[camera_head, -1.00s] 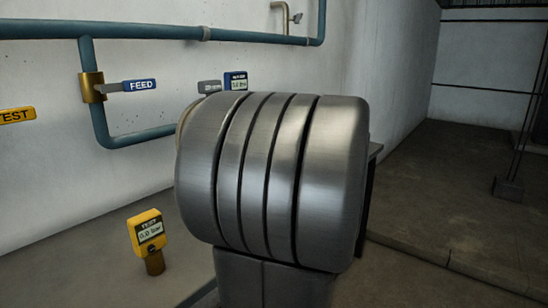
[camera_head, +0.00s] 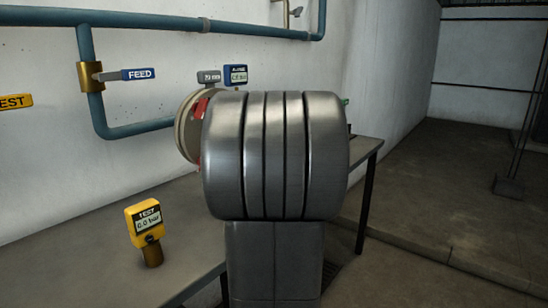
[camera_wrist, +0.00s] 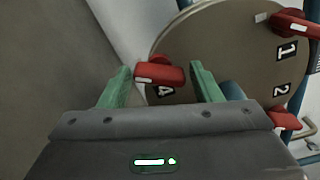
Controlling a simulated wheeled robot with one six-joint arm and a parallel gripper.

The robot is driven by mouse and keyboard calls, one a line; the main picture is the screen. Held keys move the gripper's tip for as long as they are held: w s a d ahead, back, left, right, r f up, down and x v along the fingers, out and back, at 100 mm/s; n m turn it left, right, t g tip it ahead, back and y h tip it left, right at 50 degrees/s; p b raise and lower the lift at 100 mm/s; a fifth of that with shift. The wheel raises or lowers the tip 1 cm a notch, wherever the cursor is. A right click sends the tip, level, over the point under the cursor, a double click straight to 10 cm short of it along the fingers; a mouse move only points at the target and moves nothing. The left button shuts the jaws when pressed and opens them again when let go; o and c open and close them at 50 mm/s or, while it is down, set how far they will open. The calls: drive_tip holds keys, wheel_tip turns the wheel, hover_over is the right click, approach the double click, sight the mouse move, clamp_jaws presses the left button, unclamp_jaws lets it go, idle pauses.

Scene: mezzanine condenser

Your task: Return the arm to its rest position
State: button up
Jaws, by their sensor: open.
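My gripper (camera_wrist: 160,70) shows in the wrist view with its two green fingers apart. A red clamp (camera_wrist: 168,76) beside the number 4 appears between the fingers in the picture. The fingers do not visibly press on it, and I cannot tell the depth between them. The clamp sits on the rim of a round grey-tan disc (camera_wrist: 215,50), which also carries the numbers 1 and 2. In the head view my grey arm fills the middle and hides most of the disc (camera_head: 186,135) and nearly all of the gripper.
A yellow TEST gauge (camera_head: 148,222) reading 0.0 bar stands on the grey bench (camera_head: 95,265). Blue pipes (camera_head: 135,128) with a blue FEED handle (camera_head: 138,75) run along the wall. A blue-framed gauge (camera_head: 236,75) is behind my arm.

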drive_tip(key=shift+n+p, duration=0.45)
drive_tip(key=shift+n, duration=7.65)
